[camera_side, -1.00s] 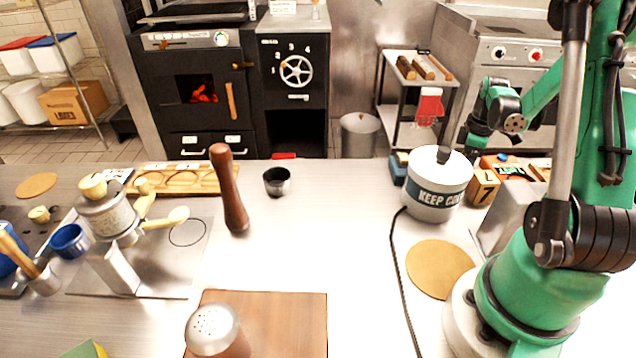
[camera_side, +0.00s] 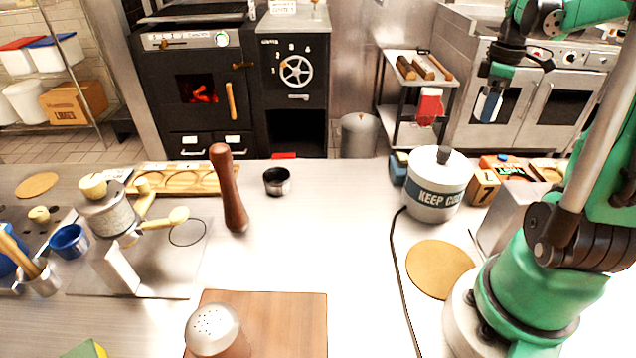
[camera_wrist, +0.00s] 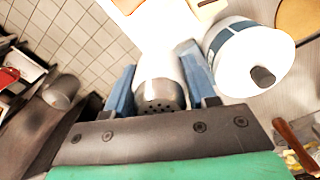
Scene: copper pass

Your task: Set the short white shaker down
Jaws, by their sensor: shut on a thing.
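My gripper (camera_wrist: 160,85) has two blue fingers, closed on the short white shaker (camera_wrist: 158,92), whose holed grey top faces the wrist camera. The shaker's lower body runs away from the camera and is partly hidden by the fingers. In the side view my gripper (camera_side: 489,105) hangs high at the upper right, pointing down, beyond the white KEEP COOL pot (camera_side: 432,205). The shaker is small and hard to make out there. It appears held in the air, clear of the counter.
A larger shaker with a holed metal top (camera_side: 214,328) stands on a wooden board (camera_side: 290,320). A tan round mat (camera_side: 440,268) lies beside a black cable (camera_side: 401,275). The central counter is bare.

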